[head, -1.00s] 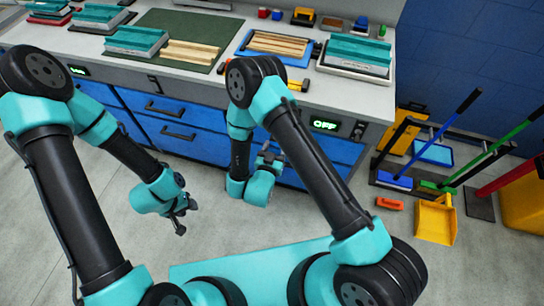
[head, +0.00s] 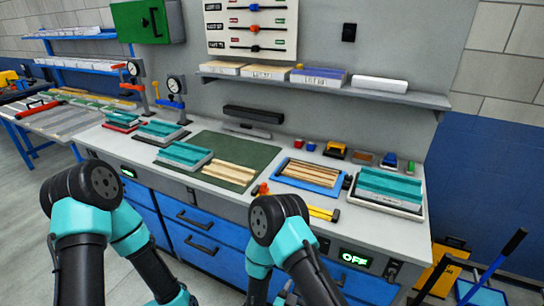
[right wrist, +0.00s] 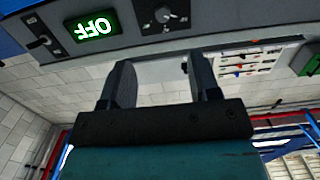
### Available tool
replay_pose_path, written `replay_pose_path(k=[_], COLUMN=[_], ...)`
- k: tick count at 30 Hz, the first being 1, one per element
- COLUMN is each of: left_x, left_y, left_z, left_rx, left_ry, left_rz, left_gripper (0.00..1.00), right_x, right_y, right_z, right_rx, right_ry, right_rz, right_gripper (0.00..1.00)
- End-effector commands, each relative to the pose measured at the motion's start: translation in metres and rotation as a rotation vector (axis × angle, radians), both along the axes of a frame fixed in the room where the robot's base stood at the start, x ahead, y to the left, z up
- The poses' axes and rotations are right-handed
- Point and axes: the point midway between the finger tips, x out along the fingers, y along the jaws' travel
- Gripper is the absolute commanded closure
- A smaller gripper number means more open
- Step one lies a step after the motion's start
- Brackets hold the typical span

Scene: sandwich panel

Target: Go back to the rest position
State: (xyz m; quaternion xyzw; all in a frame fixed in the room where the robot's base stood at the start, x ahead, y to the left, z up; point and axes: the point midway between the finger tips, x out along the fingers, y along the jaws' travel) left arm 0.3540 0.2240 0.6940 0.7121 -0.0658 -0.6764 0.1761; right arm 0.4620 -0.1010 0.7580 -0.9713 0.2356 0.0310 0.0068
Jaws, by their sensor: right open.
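My right gripper (right wrist: 161,82) shows in the right wrist view with its two dark fingers apart and nothing between them. Beyond it, in that view, are the underside and front of the bench with a green OFF display (right wrist: 95,27). In the head view both of my arms hang down in front of the bench and their gripper ends are below the picture edge. My left gripper is not seen.
The workbench (head: 222,200) holds a green mat (head: 240,150), teal panels (head: 390,188), a blue tray (head: 283,180) with wooden strips, and small tools. A shelf (head: 420,97) hangs above. Grey floor shows at the left.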

Motion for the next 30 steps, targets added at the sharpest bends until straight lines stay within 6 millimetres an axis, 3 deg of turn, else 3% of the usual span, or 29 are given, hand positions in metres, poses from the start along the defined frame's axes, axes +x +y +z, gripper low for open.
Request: replay_pose_path(k=[8,14,20,30], left_x=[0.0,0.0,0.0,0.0], left_y=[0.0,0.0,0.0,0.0], left_z=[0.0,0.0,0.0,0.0], left_rx=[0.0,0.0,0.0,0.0], left_ry=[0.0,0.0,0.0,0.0], left_rz=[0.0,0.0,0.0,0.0], left_gripper=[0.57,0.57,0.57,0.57], right_x=[0.019,0.014,-0.01,-0.082], right_y=[-0.04,-0.062,-0.081,-0.114], right_z=[-0.038,-0.063,-0.077,-0.07], right_rx=[0.229,0.404,0.55,0.708], right_ry=[0.287,0.54,0.791,1.201], right_rz=[0.06,0.146,0.253,0.452], right_gripper=[0.44,0.44,0.44,0.44])
